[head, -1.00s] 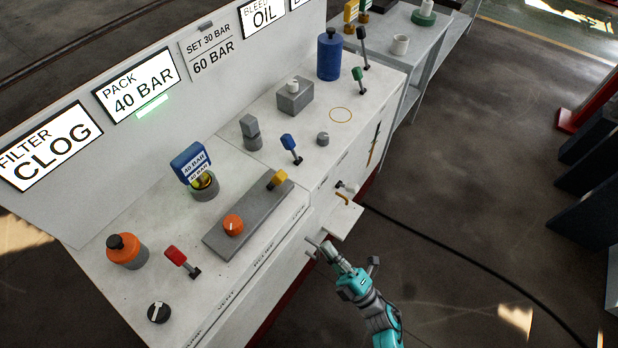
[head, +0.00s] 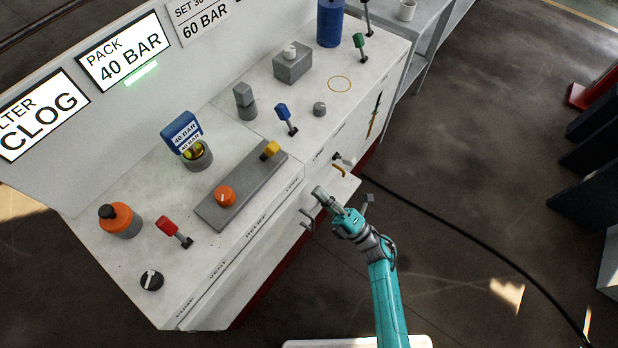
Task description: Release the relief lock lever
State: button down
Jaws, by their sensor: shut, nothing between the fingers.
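A yellow lever (head: 270,150) stands on the far right end of a long grey plate (head: 240,190) on the white bench top. It looks like the relief lock lever, but its own label is not readable. An orange knob (head: 225,195) is on the near left end of the same plate. The word RELIEF is on the front edge beside the plate. My gripper (head: 318,191) is shut and empty. It appears in front of the bench's front edge, to the right of and below the yellow lever, apart from it.
A blue lever (head: 284,115), a red lever (head: 173,231) and a black-and-white knob (head: 151,280) stand near the plate. A small shelf (head: 345,190) with a tap and a grey bracket (head: 307,219) jut from the bench front near my gripper.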

send_near(269, 152)
jog(key=w+a, duration=0.1)
jog(key=w+a+r, duration=0.1)
jog(key=w, duration=0.1)
jog(key=w+a+r, duration=0.1)
jog(key=shift+w+a, duration=0.15)
jog(key=shift+w, duration=0.1)
